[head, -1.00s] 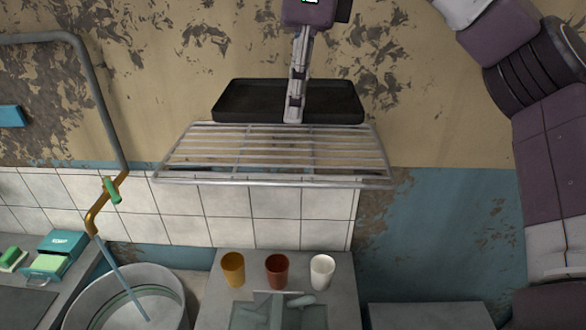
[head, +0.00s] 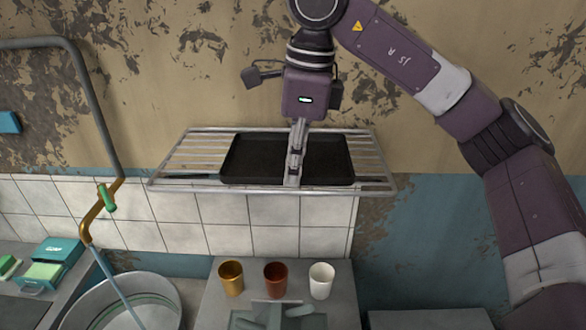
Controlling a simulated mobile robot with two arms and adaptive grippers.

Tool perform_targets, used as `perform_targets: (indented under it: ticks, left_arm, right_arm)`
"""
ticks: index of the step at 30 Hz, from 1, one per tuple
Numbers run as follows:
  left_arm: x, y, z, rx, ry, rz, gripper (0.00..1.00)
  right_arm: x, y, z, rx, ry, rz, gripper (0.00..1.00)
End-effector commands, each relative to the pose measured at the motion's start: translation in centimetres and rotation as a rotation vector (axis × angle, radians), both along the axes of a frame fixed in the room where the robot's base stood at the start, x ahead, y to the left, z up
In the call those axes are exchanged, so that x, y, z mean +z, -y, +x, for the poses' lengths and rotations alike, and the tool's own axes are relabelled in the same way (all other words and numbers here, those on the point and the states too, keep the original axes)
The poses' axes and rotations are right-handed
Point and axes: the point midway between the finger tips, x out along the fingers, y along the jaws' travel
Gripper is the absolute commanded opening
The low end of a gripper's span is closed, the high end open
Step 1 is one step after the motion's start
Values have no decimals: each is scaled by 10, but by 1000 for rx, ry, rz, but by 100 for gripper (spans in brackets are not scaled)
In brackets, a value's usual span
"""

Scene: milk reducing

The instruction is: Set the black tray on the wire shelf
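The black tray (head: 250,162) is in the middle of the head view, level-looking and over the wire shelf (head: 185,160). Shelf wires show to its left and right, and its near edge lies close to the shelf's front rail. I cannot tell whether it rests on the wires or hangs just above them. My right gripper (head: 293,175) reaches down from above across the tray and is shut on its near rim. The fingers hide a strip of the tray's middle. My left gripper is not in view.
Below the shelf, a yellow cup (head: 231,278), a brown cup (head: 275,280) and a white cup (head: 321,281) stand on a grey surface (head: 340,310). A large metal pot (head: 120,300) is at lower left, under a pipe (head: 92,95). A peeling wall is behind.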

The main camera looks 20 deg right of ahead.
Motion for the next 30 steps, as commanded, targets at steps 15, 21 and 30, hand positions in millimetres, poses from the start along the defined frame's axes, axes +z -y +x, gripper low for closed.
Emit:
perform_targets:
  ticks: [15, 21, 30]
  left_arm:
    - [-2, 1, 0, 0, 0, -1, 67]
    - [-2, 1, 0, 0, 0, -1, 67]
    - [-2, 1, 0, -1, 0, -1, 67]
  right_arm:
    - [-3, 0, 0, 0, -1, 0, 22]
    - [-2, 0, 0, 0, -1, -1, 22]
    - [29, 3, -1, -1, 4, 0, 22]
